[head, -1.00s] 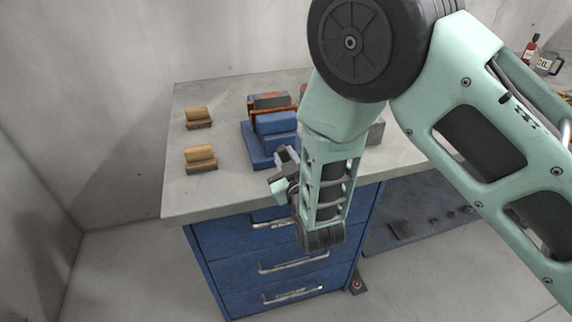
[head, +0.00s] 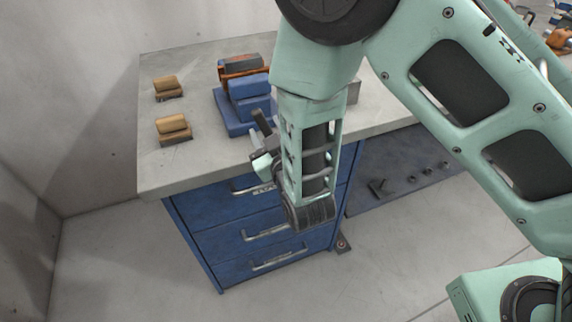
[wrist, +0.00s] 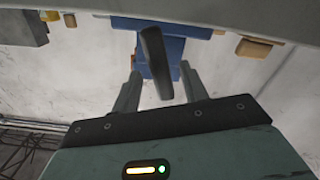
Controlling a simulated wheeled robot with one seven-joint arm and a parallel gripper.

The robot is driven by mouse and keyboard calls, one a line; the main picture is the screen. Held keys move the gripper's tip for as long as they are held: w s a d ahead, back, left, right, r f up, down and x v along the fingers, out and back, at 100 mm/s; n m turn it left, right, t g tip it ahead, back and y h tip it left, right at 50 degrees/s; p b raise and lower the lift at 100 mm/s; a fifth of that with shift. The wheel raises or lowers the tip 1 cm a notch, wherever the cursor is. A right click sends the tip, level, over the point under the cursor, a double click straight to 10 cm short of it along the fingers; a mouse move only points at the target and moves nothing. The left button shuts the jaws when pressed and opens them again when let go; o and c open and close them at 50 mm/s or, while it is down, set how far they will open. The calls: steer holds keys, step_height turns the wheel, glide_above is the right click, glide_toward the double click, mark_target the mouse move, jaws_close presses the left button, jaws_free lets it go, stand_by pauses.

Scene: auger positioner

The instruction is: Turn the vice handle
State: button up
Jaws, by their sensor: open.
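The blue vice (head: 248,98) with an orange-brown part on top stands on the grey workbench. It shows partly in the wrist view (wrist: 170,48). Its dark handle (wrist: 157,62) shows there as a bar lying between my two fingers in the picture. In the head view a dark bar, seemingly the handle (head: 262,122), sticks up at the vice's front. My gripper (wrist: 160,73) is open, a finger on each side of the handle, with visible gaps. I cannot tell how deep the handle sits between them. In the head view my arm partly hides the gripper (head: 257,145) and the vice's right side.
Two wooden-handled blocks (head: 172,127) (head: 166,85) lie on the bench left of the vice. The grey benchtop (head: 205,168) has its front edge below my gripper. Blue drawers with metal handles (head: 267,232) are underneath. Floor at the front left is clear.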

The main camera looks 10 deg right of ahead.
steer(key=v, duration=1.3)
steer(key=shift+s, duration=0.3)
